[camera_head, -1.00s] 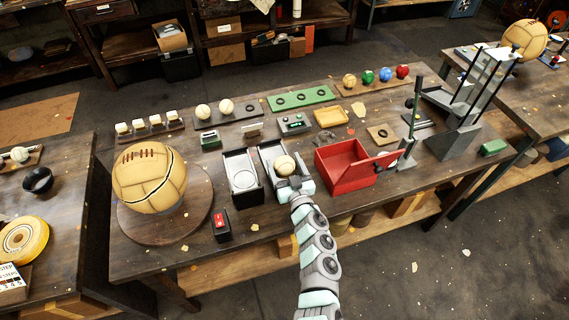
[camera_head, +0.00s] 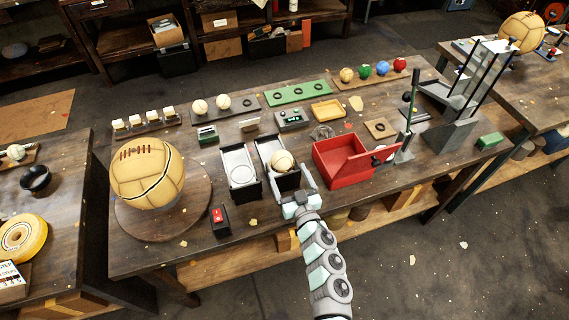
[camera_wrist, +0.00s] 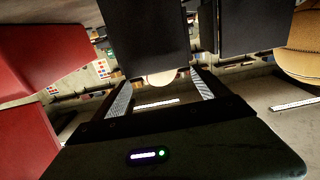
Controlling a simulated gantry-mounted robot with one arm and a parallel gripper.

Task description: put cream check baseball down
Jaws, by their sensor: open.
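The cream baseball (camera_head: 283,160) rests in the right one of two black-sided trays (camera_head: 268,150) near the front middle of the bench. My gripper (camera_head: 294,186) is open and empty, just in front of this tray and apart from the ball. In the wrist view my two fingers (camera_wrist: 162,88) stand wide apart, and part of the pale ball (camera_wrist: 160,78) shows beyond them, mostly hidden behind a dark panel. A check mark on the ball is too small to make out.
A red box (camera_head: 340,167) with its lid open stands close to the right of my gripper. The left tray (camera_head: 239,165) is beside the ball's tray. A large tan ball (camera_head: 147,175) sits on a round board at left. Two pale balls (camera_head: 211,105) sit on a rack behind.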

